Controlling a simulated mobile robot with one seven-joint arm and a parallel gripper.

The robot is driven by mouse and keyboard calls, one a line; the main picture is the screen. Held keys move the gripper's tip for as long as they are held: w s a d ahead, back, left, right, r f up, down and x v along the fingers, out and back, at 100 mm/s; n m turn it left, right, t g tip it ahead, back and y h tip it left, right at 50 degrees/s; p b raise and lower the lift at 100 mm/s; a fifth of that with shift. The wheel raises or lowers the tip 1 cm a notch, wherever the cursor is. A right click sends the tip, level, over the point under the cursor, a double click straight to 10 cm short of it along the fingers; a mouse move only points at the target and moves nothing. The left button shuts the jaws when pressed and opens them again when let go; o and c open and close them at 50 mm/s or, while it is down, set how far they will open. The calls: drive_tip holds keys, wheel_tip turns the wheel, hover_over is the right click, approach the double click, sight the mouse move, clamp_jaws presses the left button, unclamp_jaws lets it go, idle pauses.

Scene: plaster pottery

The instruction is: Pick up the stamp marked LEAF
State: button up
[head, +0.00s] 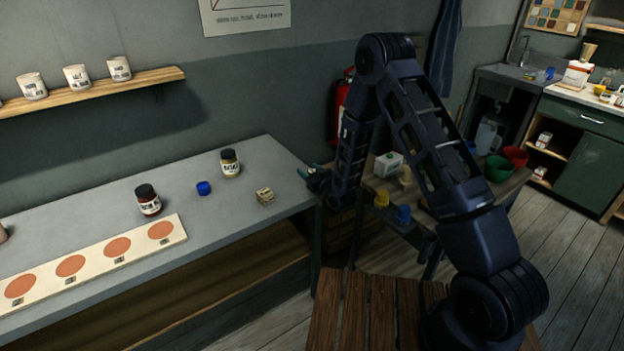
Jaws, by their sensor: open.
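A small beige block (265,196) with dark marks on its faces sits on the grey workbench (230,240), near its right end. It may be a stamp, but its marks are too small to read, so I cannot tell whether it says LEAF. No other thing is readable as a LEAF stamp. My gripper (304,172) is at the right end of the workbench, to the right of the block and apart from it. It is open, with nothing seen between its fingers.
A dark-lidded jar (148,200), a blue cap-like piece (204,188) and another jar (230,163) stand left of the block. A board with orange discs (117,246) lies along the front. A side table holds a white box (389,164), cups and bowls (499,168).

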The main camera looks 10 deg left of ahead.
drive_tip(key=c, duration=1.1)
drive_tip(key=shift+o, duration=0.2)
drive_tip(key=shift+r, duration=0.1)
